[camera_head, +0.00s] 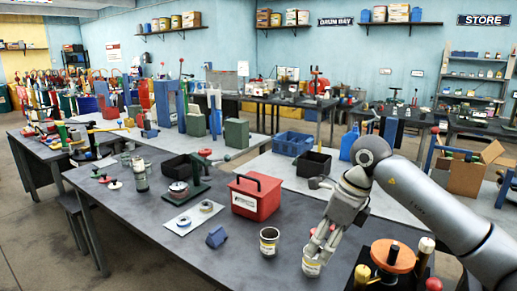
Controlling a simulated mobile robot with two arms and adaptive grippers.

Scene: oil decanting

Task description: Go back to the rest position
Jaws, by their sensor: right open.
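My right arm comes in from the right edge, and my right gripper (321,243) points down over the dark grey table (200,262). It is open. Its fingertips are right above or at a small labelled can (311,267); I cannot tell whether they touch it. A second open can (269,242) with a pale label and dark inside stands just left of it, apart from the gripper. A small reddish thing shows by the fingers, partly hidden. My left gripper is not in view.
A red box with a black handle (256,198) stands behind the cans. An orange-topped device (393,257) stands close right of the gripper. The table's front left is clear.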

